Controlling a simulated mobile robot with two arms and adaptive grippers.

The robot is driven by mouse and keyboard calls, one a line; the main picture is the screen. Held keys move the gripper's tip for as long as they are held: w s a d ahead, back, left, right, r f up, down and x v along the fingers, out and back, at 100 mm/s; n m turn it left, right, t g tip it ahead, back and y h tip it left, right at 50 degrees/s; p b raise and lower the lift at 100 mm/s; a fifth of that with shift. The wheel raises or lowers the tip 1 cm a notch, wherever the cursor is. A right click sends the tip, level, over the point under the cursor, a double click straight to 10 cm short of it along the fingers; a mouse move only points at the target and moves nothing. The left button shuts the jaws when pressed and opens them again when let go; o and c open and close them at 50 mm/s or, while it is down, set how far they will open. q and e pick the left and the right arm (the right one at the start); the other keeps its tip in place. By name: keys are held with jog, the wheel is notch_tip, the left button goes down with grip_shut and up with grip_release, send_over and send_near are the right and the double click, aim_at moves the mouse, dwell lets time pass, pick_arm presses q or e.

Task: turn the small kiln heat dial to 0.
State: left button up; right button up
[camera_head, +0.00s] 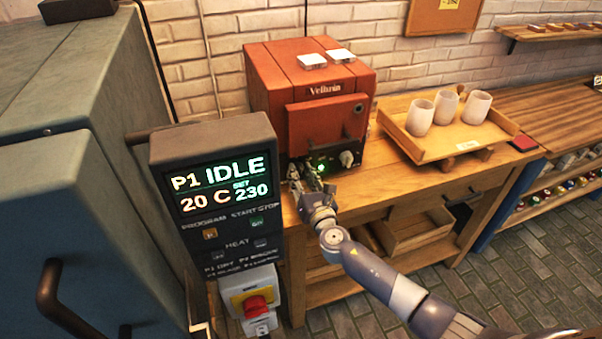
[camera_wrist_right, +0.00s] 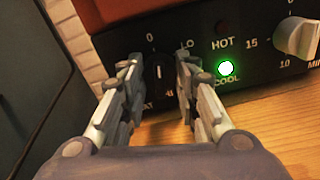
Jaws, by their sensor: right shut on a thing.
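The small red kiln (camera_head: 333,127) stands on the wooden bench, with a black control panel along its bottom front. My right gripper (camera_head: 303,176) is at the left part of this panel. In the right wrist view its two fingers are shut on the black heat dial (camera_wrist_right: 159,72), one on each side. The dial's short white mark stands about upright, towards the printed 0 just above it. Part of the scale lettering is hidden by the fingers. A green COOL lamp (camera_wrist_right: 226,68) is lit to the right. My left gripper is not in view.
A white timer knob (camera_wrist_right: 296,38) sits right of the heat dial. A large kiln controller (camera_head: 215,215) reading IDLE stands close on the left. A wooden tray (camera_head: 425,152) with several cups is on the bench to the right.

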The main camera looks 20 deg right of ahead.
jog(key=shift+n+p, duration=0.35)
jog(key=shift+n, duration=0.85)
jog(key=o, duration=1.1)
jog(key=s, duration=1.2)
jog(key=shift+d, duration=0.2)
